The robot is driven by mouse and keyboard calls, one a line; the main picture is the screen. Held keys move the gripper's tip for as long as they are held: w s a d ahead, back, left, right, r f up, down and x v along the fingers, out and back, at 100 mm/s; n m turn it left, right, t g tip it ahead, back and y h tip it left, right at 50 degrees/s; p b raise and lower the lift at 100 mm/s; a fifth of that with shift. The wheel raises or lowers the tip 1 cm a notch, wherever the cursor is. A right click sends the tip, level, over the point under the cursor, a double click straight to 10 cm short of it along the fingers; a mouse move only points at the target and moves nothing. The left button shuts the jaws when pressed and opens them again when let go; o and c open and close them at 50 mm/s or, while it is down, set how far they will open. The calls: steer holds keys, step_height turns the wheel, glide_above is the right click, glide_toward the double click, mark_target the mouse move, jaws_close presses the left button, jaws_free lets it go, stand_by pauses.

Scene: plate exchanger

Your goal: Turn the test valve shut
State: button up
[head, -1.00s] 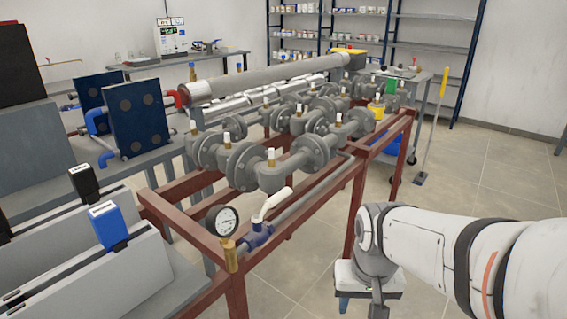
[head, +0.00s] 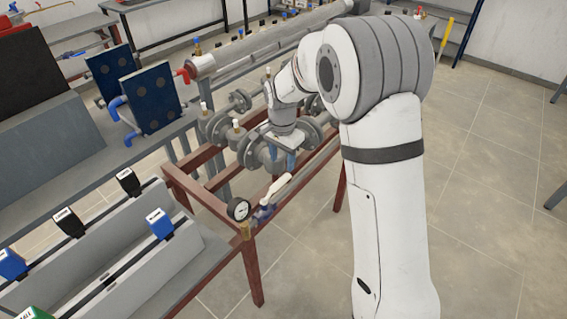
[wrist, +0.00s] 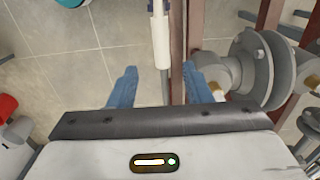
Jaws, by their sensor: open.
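The test valve has a blue body (head: 265,213) and a long white lever (head: 279,186), low at the front corner of the red frame, next to a round gauge (head: 238,209). The lever slants up and right in the head view, roughly along the thin pipe behind it. My gripper (head: 283,165) is just above the lever's far end, pointing down, with blue fingers apart. In the wrist view the white lever (wrist: 161,35) lies ahead of the gap between the fingers (wrist: 160,82), not clasped. The valve body is not clear in the wrist view.
The red frame (head: 197,190) runs beside the lever; its bar (wrist: 178,45) passes close to my right finger in the wrist view. Grey flanged pipes (wrist: 255,68) stand close on the right there. Tiled floor (head: 480,190) is open at the right.

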mark_target(282, 180)
step_height(282, 180, down, 8)
steer(key=shift+a+r, duration=0.1)
stand_by(0.4)
jaws_close()
stand_by(0.3)
